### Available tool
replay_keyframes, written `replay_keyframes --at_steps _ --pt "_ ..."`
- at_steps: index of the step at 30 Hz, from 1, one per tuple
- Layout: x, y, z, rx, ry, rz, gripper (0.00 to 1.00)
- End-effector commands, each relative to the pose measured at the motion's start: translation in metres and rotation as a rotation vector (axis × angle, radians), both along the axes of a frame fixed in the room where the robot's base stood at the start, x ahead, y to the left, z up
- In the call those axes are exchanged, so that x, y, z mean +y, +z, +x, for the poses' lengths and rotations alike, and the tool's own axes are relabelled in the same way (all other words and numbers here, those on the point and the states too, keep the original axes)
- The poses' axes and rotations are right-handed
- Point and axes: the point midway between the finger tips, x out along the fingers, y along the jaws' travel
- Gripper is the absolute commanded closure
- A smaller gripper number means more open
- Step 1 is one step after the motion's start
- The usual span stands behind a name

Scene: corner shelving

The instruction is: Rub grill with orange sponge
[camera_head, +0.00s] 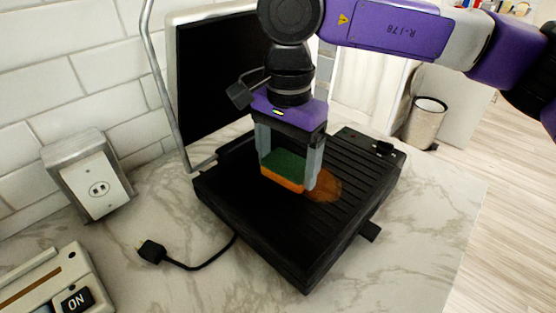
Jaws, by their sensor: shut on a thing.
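The black grill (262,232) stands open on the marble counter, with its lid (217,70) raised at the back left. Its plate is flat and smooth on the near left side and ribbed on the right. An orange-brown stain (325,187) lies on the plate. My gripper (290,170) points down over the plate and is shut on the sponge (283,173), which has a green top and an orange underside. The sponge is at the left edge of the stain, low over the plate. I cannot tell whether its underside touches the plate.
A power cord with a plug (152,252) lies on the counter left of the grill. A wall outlet (95,187) and a white appliance (50,285) marked ON are at the left. The counter (420,240) is clear on the right. A bin (426,122) stands on the floor beyond.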

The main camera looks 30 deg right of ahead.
Motion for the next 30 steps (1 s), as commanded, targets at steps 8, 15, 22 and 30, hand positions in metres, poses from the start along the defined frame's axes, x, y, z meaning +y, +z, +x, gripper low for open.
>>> replay_keyframes --at_steps 8,15,22,30 --pt "-0.005 -0.001 -0.007 0.000 -0.001 0.000 0.52" --pt "-0.016 -0.004 -0.023 0.000 0.000 -0.001 0.52" --pt "-0.021 -0.004 -0.032 0.003 0.001 -0.001 0.52" --pt "-0.031 -0.005 -0.047 0.006 -0.001 -0.004 0.52"
